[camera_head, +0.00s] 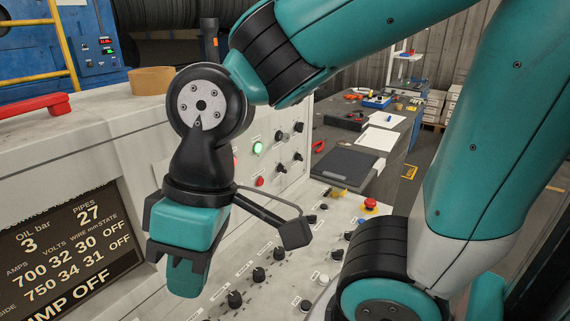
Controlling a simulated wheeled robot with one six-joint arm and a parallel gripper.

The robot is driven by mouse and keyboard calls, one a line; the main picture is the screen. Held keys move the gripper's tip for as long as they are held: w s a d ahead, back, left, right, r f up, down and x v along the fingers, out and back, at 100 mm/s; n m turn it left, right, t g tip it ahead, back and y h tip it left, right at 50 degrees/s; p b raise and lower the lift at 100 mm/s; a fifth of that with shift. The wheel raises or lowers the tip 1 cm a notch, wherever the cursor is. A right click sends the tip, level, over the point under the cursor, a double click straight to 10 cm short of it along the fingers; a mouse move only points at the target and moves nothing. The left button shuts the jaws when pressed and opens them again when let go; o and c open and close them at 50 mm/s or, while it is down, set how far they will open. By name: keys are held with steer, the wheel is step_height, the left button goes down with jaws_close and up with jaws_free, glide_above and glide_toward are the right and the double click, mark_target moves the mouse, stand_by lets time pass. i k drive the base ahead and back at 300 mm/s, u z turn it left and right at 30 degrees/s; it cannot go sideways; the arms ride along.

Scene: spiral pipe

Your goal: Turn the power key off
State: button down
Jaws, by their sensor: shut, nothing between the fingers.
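My gripper (186,280) is in the middle left of the head view, pointing down in front of the white control console. Its fingers are shut and it appears to hold nothing. The sloped control panel (285,262) lies below and to its right, with several black knobs. A small yellow item (338,191) sits at the panel's far end; I cannot tell whether it is the power key. My arm and gripper hide part of the panel.
A red emergency button (370,203) stands near the yellow item. A green lamp (257,148) is lit on the upright panel. A dark display (68,250) reads "PUMP OFF" in part at left. A red handle (36,105) and a tape roll (151,80) lie on top.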

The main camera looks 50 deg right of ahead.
mark_target(285, 138)
steer(key=z, duration=0.55)
steer(key=k, duration=0.1)
steer(key=z, duration=1.6)
steer(key=i, duration=0.15)
steer(key=u, duration=0.5)
